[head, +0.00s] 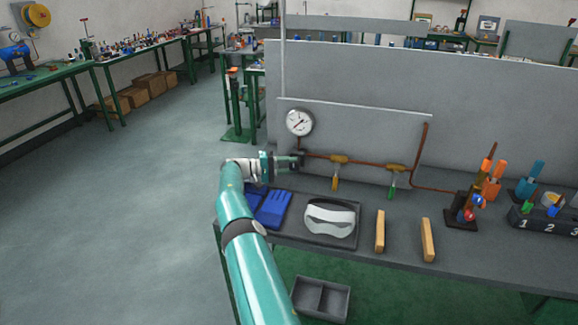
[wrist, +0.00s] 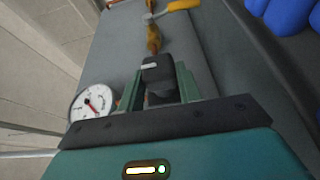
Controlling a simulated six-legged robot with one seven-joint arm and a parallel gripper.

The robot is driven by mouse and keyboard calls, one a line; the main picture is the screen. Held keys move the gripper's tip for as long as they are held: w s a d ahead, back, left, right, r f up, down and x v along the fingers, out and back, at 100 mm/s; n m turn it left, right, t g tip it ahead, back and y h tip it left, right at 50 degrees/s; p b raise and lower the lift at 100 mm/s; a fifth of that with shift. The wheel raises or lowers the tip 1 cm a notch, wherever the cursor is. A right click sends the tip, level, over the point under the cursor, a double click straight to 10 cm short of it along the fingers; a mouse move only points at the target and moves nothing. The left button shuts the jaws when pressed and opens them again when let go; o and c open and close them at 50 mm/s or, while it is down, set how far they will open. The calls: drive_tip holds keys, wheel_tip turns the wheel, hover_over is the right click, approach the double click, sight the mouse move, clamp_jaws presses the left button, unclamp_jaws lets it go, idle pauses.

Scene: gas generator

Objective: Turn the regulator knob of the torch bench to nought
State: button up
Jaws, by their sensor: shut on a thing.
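The regulator knob (wrist: 158,70) is a dark block with a pale mark on its top, seen in the wrist view between my two fingers. My gripper (wrist: 158,88) is shut on it. In the head view my gripper (head: 292,160) reaches the left end of the copper pipe (head: 365,162), and the knob (head: 299,156) shows dark at its fingertips. The round white gauge (head: 299,122) is on the panel just above; it also shows in the wrist view (wrist: 93,104).
Blue gloves (head: 273,209), a tray with a pale mask (head: 330,218) and two wooden-coloured bars (head: 380,230) lie on the bench. Torches (head: 467,207) stand at right. The floor at left is clear.

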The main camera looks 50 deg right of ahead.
idle(0.4)
drive_tip(key=o, duration=1)
drive_tip(key=shift+s, duration=0.1)
